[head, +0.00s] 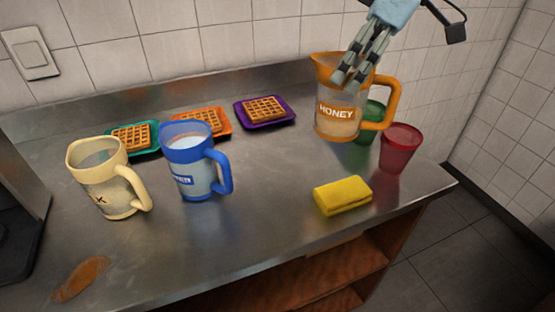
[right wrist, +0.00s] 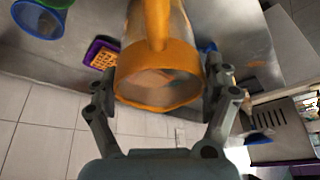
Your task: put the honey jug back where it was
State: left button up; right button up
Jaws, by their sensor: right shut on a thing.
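The honey jug (head: 338,121) is clear with an orange rim, base and handle and a HONEY label. It is at the back right of the counter in the head view, roughly upright. My right gripper (head: 350,77) reaches down from above and is shut on the jug near its rim. In the right wrist view the jug's orange rim (right wrist: 158,95) lies between the two fingers (right wrist: 160,92). I cannot tell whether the jug's base touches the counter. My left gripper is not in view.
A green cup (head: 371,118) is partly hidden behind the jug, and a red cup (head: 399,150) stands right of it. A yellow sponge (head: 342,195) lies in front. Waffles on purple (head: 288,119), orange and teal plates line the back. Blue (head: 188,170) and cream (head: 103,185) jugs stand left.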

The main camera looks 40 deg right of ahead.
jog(key=w+a+f, duration=0.7)
jog(key=w+f, duration=0.1)
jog(key=f, duration=0.3)
jog(key=shift+w+a, duration=0.35)
jog(key=shift+w, duration=0.05)
jog(key=shift+f, duration=0.2)
jog(key=o, duration=1.6)
jog(key=shift+c, duration=0.2)
jog(key=v, duration=1.2)
jog(key=shift+r, duration=0.15)
